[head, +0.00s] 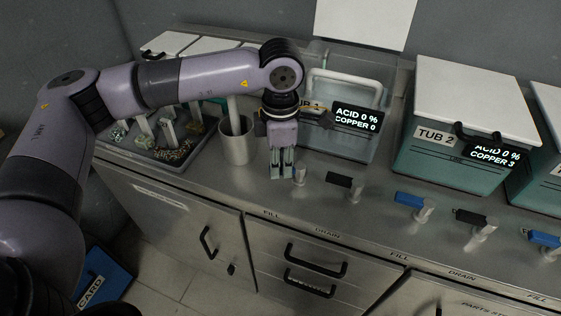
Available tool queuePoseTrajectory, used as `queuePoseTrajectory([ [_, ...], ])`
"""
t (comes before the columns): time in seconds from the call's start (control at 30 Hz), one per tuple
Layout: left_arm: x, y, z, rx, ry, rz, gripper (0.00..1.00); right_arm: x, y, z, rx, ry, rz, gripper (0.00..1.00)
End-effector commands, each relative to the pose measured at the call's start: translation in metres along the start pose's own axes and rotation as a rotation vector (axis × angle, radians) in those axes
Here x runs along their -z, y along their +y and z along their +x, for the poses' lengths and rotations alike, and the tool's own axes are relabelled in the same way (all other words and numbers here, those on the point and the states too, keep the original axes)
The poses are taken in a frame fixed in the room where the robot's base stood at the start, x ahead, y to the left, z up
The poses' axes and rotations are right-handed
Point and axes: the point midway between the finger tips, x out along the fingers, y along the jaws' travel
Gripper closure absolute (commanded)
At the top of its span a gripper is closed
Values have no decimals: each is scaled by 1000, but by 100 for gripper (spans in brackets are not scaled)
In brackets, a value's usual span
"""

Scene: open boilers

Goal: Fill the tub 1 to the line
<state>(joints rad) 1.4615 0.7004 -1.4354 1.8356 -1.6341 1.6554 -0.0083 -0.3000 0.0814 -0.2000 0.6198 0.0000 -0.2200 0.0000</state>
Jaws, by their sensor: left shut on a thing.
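Tub 1 (368,146) is a clear open tub at the back of the counter, its label partly hidden by my arm. Its display (357,117) reads acid 0 %, copper 0. A pale frame-like handle (345,74) shows at its top. I cannot make out a liquid level or the line. My left gripper (283,172) points down in front of the tub, shut on the handle of the fill tap, which it mostly hides. The tap's metal post (300,175) shows just right of the fingers. The drain tap (346,183) with a black handle stands to the right. My right gripper is out of view.
Tub 2 (418,152) has a white lid and stands right of tub 1, with blue and black taps before it. A grey beaker (236,148) stands left of my gripper. A tray (172,159) of metal parts lies further left. Drawers and cabinet doors are below.

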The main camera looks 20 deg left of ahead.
Motion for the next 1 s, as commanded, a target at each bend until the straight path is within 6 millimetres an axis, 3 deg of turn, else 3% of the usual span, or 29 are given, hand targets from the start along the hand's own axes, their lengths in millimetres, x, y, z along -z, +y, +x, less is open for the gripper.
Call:
queuePoseTrajectory([
  [0.03, 0, 1, -1, -3, -2, -2, 100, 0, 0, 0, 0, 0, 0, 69],
  [0.07, 0, 1, -1, -3, -2, -2, 82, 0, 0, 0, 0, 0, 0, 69],
  [0.33, 0, 0, -1, -1, -1, -2, 64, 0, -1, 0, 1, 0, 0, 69],
  [0.73, -1, 1, -7, -2, -2, -2, 63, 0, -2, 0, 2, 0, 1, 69],
  [1.0, -1, 1, -59, -4, -4, -2, 63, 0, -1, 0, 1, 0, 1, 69],
])
